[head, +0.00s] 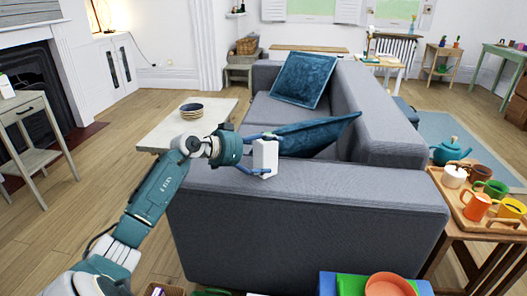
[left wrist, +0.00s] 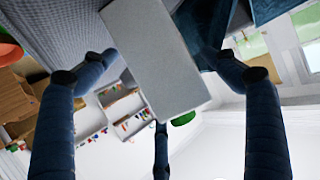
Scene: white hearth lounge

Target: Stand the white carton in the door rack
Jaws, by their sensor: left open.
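The white carton (head: 265,157) is upright at the grey sofa's near arm in the head view. I cannot tell for sure whether its base rests on the sofa. My left gripper (head: 262,155) is open, with its blue fingers around the carton. In the left wrist view the carton (left wrist: 155,55) lies between the spread fingers of the left gripper (left wrist: 155,65); the fingertips are close to its sides, and contact is unclear. I see no door rack in either view. My right gripper is not in view.
The grey sofa (head: 310,205) with blue cushions fills the middle. A wooden tray (head: 460,208) of mugs is at right. Wooden floor is open at left.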

